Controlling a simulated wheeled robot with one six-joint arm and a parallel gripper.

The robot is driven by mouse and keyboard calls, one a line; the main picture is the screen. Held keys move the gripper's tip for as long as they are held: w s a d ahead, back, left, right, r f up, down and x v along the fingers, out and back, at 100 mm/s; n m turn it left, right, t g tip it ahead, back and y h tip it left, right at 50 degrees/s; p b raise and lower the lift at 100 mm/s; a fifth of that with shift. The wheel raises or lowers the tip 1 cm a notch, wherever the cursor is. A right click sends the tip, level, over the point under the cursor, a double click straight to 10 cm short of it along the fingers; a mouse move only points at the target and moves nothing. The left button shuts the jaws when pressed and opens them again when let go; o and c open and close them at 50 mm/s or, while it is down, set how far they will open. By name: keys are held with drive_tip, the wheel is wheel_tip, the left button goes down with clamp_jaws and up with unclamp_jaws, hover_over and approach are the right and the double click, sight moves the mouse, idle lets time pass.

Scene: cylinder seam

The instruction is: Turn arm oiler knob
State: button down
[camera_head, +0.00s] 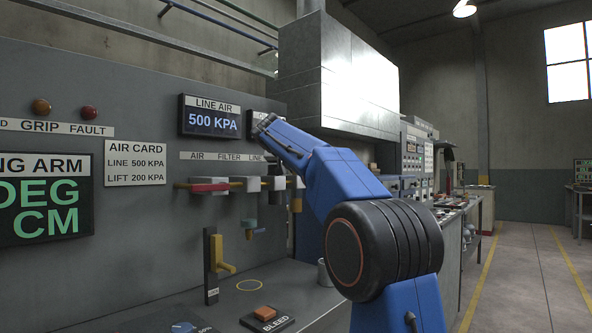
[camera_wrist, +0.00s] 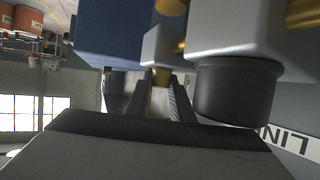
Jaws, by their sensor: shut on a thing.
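In the wrist view, the two dark fingers of my gripper (camera_wrist: 164,92) stand on either side of a brass-coloured piece, which looks like the oiler knob (camera_wrist: 160,100). The gripper is shut on it. A light grey block (camera_wrist: 163,44) of the air line is right by the fingertips. Much of the knob is hidden by the fingers. In the head view, my blue arm covers the right end of the air line, and neither the fingers nor the held knob can be made out there.
In the wrist view, a dark bowl (camera_wrist: 236,95) under another grey block sits close right of the fingers, and a blue block (camera_wrist: 108,32) close left.

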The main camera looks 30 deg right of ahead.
idle(0.5)
drive_tip(key=c, duration=1.6)
unclamp_jaws()
drive_tip(key=shift+o, duration=0.2)
drive_tip(key=v, duration=1.7)
drive_tip(key=shift+a, duration=0.3)
drive_tip(key=shift+r, duration=0.1)
